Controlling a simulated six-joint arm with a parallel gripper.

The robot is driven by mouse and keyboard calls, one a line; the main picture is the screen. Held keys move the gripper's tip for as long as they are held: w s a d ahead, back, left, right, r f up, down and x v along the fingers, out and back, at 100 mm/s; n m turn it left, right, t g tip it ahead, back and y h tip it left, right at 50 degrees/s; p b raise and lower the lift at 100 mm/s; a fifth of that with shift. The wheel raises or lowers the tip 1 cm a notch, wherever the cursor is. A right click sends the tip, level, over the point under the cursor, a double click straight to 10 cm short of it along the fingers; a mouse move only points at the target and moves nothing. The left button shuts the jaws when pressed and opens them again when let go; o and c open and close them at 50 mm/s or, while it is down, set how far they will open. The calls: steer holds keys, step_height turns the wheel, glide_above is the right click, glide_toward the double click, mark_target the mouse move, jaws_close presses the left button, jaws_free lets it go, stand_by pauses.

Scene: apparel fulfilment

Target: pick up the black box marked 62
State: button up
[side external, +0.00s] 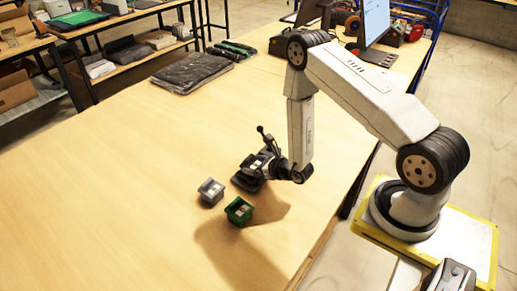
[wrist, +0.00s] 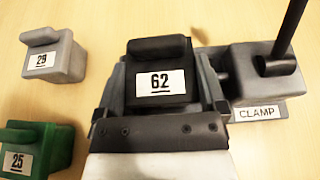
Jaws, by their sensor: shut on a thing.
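The black box marked 62 (wrist: 160,68) is in the middle of the wrist view, its white label facing the camera. My gripper (wrist: 166,92) is shut on it, with one finger along each side. In the side view the black box (side external: 246,182) is partly hidden by my gripper (side external: 262,173). I cannot tell whether its underside touches the table.
A grey box marked 29 (wrist: 54,57) and a green box marked 25 (wrist: 37,148) stand to the left. A grey block with a black lever (wrist: 265,72), labelled CLAMP, is close on the right. The table's left front (side external: 100,200) is clear.

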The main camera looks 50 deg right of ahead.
mark_target(255, 164)
steer(key=shift+r, duration=0.2)
steer(key=shift+r, duration=4.85)
